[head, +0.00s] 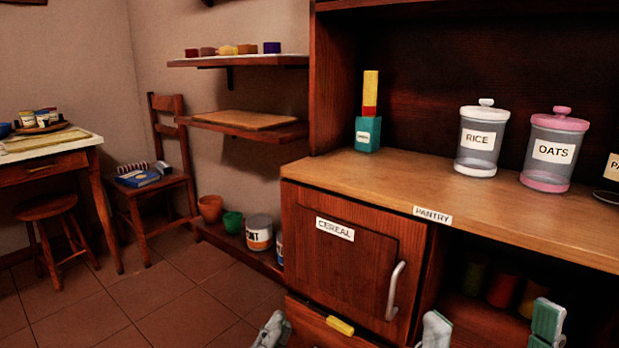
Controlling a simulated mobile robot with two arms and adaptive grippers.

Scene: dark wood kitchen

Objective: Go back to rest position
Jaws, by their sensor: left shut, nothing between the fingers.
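My left gripper (272,330) shows only as a small grey piece at the bottom edge, left of centre. It is shut and empty, in front of the lower cabinet. Most of it is cut off by the frame. More grey-green parts of mine show at the bottom right, in front of the cabinet's lower front and open shelf.
The cereal door (345,262) is closed. The pantry counter (440,193) holds the rice jar (479,157), the oats jar (551,168) and a teal box (368,134). A yellow-handled drawer (340,326) sits below. Tiled floor (160,310) is clear at left, before a chair (150,187) and stool (50,209).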

